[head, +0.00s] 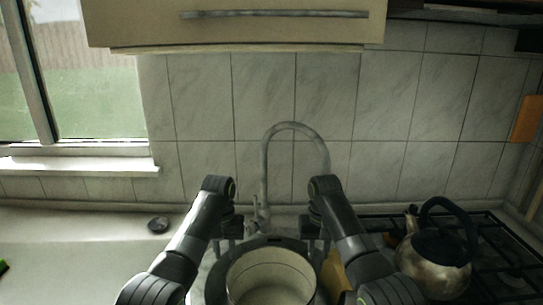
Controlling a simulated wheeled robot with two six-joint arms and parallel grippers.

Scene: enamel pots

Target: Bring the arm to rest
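My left arm comes in from the left, and its gripper (226,244) points down beside the left side of a pale pot. My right gripper (316,240) points down near the pot's right side. Both grippers look small and dark, and their finger gaps are not clear. Nothing is visibly held in either one. The pale round pot (232,276) stands open between my arms at the bottom of the view, its lower part cut off by the frame edge. A dark ring-shaped surface shows around it.
A grey curved faucet (264,165) rises behind the grippers. A metal kettle (433,262) with a dark handle stands on the stove (500,262) at right. A small dark round object (158,224) lies on the left counter (75,245), which is mostly clear. A cabinet (240,32) hangs above.

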